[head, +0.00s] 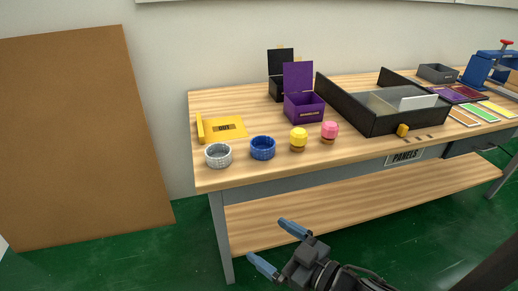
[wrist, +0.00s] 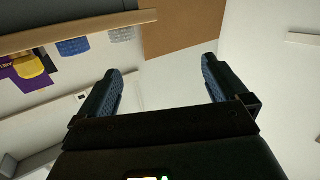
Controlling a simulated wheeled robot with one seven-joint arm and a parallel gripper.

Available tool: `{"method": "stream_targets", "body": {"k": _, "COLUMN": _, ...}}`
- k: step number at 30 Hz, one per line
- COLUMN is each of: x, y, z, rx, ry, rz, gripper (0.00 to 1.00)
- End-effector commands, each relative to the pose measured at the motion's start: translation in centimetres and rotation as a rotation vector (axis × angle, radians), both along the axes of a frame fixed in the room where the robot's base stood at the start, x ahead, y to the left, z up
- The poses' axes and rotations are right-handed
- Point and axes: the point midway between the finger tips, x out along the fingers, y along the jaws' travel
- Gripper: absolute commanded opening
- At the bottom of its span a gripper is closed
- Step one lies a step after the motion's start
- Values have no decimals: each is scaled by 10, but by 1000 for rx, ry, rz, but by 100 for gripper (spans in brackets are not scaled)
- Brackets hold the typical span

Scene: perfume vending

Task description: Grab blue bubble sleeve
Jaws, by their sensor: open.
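The blue bubble sleeve (head: 262,148) is a short round blue cup with a bumpy side. It stands upright near the front left of the wooden table, just right of a white bubble sleeve (head: 218,155). In the wrist view the blue sleeve (wrist: 72,46) shows at the upper left, beside the white one (wrist: 122,34). My gripper (head: 278,243) has blue fingertips spread apart with nothing between them. It is in front of the table, below the tabletop in the head view and apart from the sleeve.
A yellow-topped bottle (head: 298,138) and a pink-topped one (head: 330,131) stand right of the blue sleeve. A yellow holder (head: 224,127) lies behind. A purple box (head: 304,106) and a black tray (head: 372,122) are farther back. The table's front edge (head: 300,171) lies between my gripper and the sleeve.

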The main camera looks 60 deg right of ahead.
Motion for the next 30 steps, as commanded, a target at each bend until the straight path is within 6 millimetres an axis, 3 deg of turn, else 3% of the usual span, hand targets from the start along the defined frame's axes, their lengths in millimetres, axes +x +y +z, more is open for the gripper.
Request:
{"method": "stream_targets", "body": {"k": 1, "x": 16, "y": -24, "z": 0, "rx": -10, "ry": -19, "rz": -43, "gripper": 100}}
{"method": "stream_targets", "body": {"k": 6, "x": 56, "y": -103, "z": -6, "rx": -21, "ry": -61, "rz": -179, "gripper": 100}}
{"method": "stream_targets", "body": {"k": 12, "x": 85, "y": -193, "z": 1, "rx": -16, "ry": -109, "rz": -323, "gripper": 100}}
{"method": "stream_targets", "body": {"k": 15, "x": 92, "y": -224, "z": 6, "rx": -10, "ry": -127, "rz": -372, "gripper": 100}}
{"method": "stream_targets", "body": {"k": 19, "x": 96, "y": -247, "z": 10, "rx": -3, "ry": -139, "rz": -408, "gripper": 100}}
{"method": "stream_targets", "body": {"k": 30, "x": 118, "y": -272, "z": 10, "rx": -1, "ry": -144, "rz": -418, "gripper": 100}}
